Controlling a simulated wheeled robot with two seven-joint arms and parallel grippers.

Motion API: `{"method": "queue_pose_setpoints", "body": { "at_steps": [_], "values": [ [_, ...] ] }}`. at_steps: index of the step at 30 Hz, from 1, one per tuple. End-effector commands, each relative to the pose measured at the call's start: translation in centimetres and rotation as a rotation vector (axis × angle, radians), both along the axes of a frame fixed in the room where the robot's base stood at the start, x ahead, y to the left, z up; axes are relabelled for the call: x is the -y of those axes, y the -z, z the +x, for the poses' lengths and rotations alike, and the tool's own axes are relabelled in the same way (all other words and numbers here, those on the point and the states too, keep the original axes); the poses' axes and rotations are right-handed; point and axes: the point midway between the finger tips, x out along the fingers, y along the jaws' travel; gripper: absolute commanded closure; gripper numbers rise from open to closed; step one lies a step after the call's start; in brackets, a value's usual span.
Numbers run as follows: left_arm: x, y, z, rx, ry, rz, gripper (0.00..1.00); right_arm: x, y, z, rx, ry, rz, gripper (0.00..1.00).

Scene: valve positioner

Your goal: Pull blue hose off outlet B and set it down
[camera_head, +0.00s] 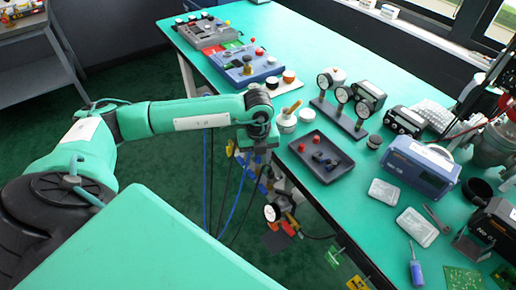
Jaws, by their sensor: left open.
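My left gripper (257,165) points down beside the near edge of the green bench, at the end of my arm from the left. It is open, with no hose visibly held. A blue hose (237,203) hangs below and left of it, beside dark hoses, and curves down toward the floor. Its upper end is hidden near the gripper, so I cannot tell whether it sits on an outlet. A round white-faced gauge (272,212) shows below the gripper, with red and yellow parts beside it. Outlet B cannot be made out. My right gripper is not in view.
The green bench (300,195) holds a dark tray (320,157) with small parts, a gauge stand (339,115) and a blue instrument box (420,167). Coloured tags (334,257) hang at its near edge. Open dark green floor (170,205) lies left of the hoses.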

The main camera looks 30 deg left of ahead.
Motion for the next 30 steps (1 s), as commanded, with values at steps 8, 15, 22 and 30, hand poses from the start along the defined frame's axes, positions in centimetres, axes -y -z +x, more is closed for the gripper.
{"method": "queue_pose_setpoints", "body": {
  "at_steps": [8,15,22,30],
  "values": [
    [0.04,0.24,0.01,0.001,0.001,-0.001,0.56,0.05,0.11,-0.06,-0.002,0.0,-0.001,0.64],
    [0.04,0.22,0.01,0.001,0.0,-0.001,0.95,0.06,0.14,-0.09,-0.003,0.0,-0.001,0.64],
    [0.04,0.2,0.01,0.001,0.0,-0.001,1.0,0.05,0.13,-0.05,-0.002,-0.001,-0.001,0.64],
    [0.04,0.03,0.04,0.001,0.0,-0.001,1.0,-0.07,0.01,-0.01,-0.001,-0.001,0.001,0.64]
  ]
}}
